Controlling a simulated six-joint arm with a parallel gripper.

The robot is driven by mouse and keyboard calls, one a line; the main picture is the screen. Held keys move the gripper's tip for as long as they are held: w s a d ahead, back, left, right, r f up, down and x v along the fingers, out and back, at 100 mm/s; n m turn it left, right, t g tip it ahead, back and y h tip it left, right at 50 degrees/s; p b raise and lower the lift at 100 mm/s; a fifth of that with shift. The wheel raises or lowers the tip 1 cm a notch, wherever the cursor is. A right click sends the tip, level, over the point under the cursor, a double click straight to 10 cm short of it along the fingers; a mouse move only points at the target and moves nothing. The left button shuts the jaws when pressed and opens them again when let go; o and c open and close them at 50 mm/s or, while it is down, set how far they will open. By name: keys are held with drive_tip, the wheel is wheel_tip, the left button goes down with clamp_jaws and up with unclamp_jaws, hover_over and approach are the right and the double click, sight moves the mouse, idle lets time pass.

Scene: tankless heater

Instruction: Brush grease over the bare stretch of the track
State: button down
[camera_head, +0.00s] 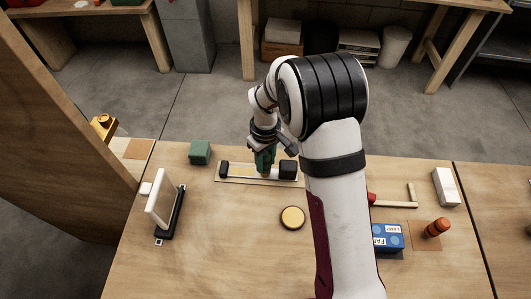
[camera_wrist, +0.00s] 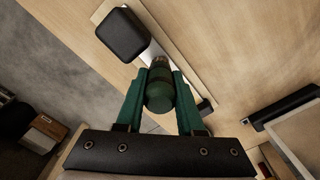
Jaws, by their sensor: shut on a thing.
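The track (camera_head: 243,179) is a narrow pale board with a shiny strip, lying across the back of the table. It has a small black block (camera_head: 223,169) at its left and a larger black block (camera_head: 288,169) towards its right. My gripper (camera_head: 265,158) is shut on the green handle of a brush (camera_wrist: 159,96), held upright over the track, just left of the larger block. The brush's tip is low at the strip; I cannot tell whether it touches. The strip also shows in the wrist view (camera_wrist: 185,72). Grease on it cannot be made out.
A round tin (camera_head: 292,217) with a yellowish top stands in front of the track. A green cube (camera_head: 200,152) is behind left, a tilted white panel (camera_head: 165,204) at left.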

drive_tip(key=shift+a, duration=1.95)
drive_tip(key=shift+d, duration=1.85)
drive_tip(key=shift+d+r, duration=0.1)
drive_tip(key=shift+d, duration=0.05)
drive_tip(key=shift+r, duration=3.9)
